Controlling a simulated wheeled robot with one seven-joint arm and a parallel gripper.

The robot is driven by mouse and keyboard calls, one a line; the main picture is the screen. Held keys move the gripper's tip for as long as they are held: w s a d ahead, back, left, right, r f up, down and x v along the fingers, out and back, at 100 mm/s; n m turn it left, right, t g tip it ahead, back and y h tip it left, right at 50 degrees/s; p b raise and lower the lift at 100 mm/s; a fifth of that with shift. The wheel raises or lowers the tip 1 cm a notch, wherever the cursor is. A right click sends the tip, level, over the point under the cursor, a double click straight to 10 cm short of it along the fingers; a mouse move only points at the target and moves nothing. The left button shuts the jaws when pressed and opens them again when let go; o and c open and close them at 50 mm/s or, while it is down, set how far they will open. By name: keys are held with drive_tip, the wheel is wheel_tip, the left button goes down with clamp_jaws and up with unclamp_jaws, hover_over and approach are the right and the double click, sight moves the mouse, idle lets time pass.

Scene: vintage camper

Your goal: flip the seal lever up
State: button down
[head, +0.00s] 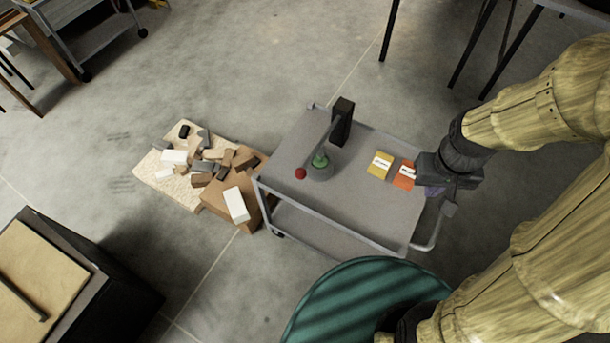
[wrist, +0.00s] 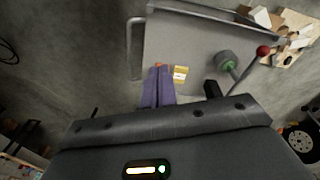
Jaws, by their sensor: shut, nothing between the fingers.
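The seal lever is a thin grey rod with a red ball knob (head: 300,173), running from an upright black block (head: 343,122) on the grey cart. In the head view it slants down to the left, with the knob low near the cart's edge. The red knob (wrist: 263,51) also shows at the right in the wrist view. A green piece on a round grey base (head: 320,168) sits beside the rod. My gripper (head: 436,191), with purple fingers, is over the cart's right end, well apart from the lever. Its fingers (wrist: 158,72) are shut and empty.
A yellow card (head: 380,165) and an orange card (head: 404,175) lie on the cart (head: 365,205), between the lever and my gripper. Boxes and loose blocks (head: 205,170) are left of the cart. A green round surface (head: 360,300) stands in front.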

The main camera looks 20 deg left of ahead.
drive_tip(key=w+a+f+n+h+b, duration=0.1)
drive_tip(key=a+f+n+h+b, duration=0.3)
drive_tip(key=f+n, duration=0.25)
drive_tip(key=w+a+f+n+t+h+b, duration=0.1)
drive_tip(key=a+f+n+h+b, duration=0.2)
drive_tip(key=f+n, duration=0.35)
drive_tip(key=a+f+n+h+b, duration=0.4)
drive_tip(key=f, duration=0.5)
drive_tip(key=s+a+f+n+t+y+b, duration=0.1)
drive_tip(key=a+f+n+t+y+b, duration=0.1)
drive_tip(key=a+f+n+t, duration=0.2)
drive_tip(key=s+a+f+n+t+y+b, duration=0.1)
drive_tip(key=a+f+n+t+y+b, duration=0.1)
drive_tip(key=a+n+t, duration=0.5)
drive_tip(key=a+f+n+t+y+b, duration=0.1)
drive_tip(key=a+f+n+t+b, duration=0.2)
drive_tip(key=a, duration=0.7)
wheel_tip(320, 180, down, 3)
drive_tip(key=n+t, duration=0.2)
drive_tip(key=t, duration=0.1)
drive_tip(key=shift+s+a+n+y+b, duration=0.25)
drive_tip(key=shift+s+n+y+b, duration=0.05)
drive_tip(key=shift+s+y+b, duration=0.1)
drive_tip(key=shift+w, duration=0.15)
drive_tip(key=x, duration=1)
drive_tip(key=r, duration=0.1)
drive_tip(key=s+a+r, duration=0.1)
drive_tip(key=s+r, duration=0.1)
drive_tip(key=shift+a+r, duration=0.25)
drive_tip(key=shift+a, duration=0.05)
